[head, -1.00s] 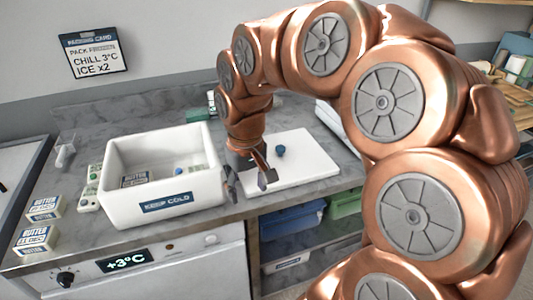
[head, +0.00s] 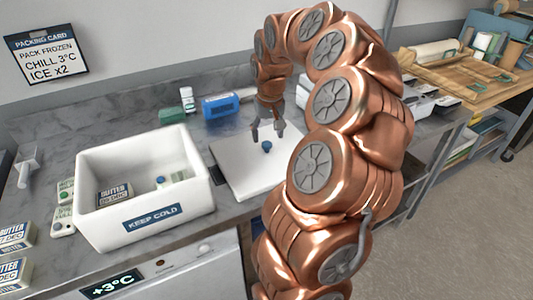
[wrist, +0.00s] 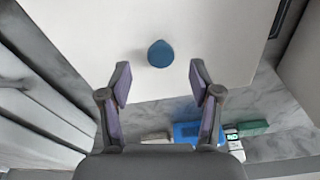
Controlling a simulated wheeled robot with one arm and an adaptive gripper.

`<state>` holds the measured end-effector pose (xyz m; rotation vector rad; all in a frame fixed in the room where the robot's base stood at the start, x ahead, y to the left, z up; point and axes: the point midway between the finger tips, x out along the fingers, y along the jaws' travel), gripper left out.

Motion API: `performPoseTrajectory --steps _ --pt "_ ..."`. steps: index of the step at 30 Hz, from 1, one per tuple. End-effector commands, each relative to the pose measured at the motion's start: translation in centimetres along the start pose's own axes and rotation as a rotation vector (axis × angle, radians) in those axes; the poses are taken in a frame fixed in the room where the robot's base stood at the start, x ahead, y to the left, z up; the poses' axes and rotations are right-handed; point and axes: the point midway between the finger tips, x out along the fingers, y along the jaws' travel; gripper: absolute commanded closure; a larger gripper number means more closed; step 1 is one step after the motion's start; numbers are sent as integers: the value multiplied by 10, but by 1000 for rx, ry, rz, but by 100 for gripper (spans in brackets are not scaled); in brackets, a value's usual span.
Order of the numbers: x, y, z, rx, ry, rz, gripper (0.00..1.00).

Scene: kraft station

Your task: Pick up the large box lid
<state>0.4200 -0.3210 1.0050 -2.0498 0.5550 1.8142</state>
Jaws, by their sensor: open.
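The large box lid (head: 238,172) is a flat white slab with a round blue knob (head: 266,146). It lies on the grey counter just right of the white box. My gripper (head: 267,132) is open and empty, above the lid close to the knob. In the wrist view the lid (wrist: 215,35) fills the upper middle, and the knob (wrist: 160,53) shows ahead of and between the open fingers (wrist: 159,85), apart from both. The white box (head: 146,226) marked KEEP COLD is open and holds a butter pack (head: 115,195) and small items.
Butter packs (head: 12,238) and pale green-marked packs (head: 62,215) lie left of the box. A blue case (head: 221,106), a green block (head: 172,116) and a small white bottle (head: 187,98) stand behind the lid. A wooden-topped bench (head: 465,75) stands at the right.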

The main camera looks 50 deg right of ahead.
Motion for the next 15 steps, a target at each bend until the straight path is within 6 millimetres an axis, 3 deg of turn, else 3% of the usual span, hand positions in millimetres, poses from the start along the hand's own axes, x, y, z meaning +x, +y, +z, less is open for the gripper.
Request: performPoseTrajectory --steps 15 --pt "50 1 -2 3 -3 1 37"
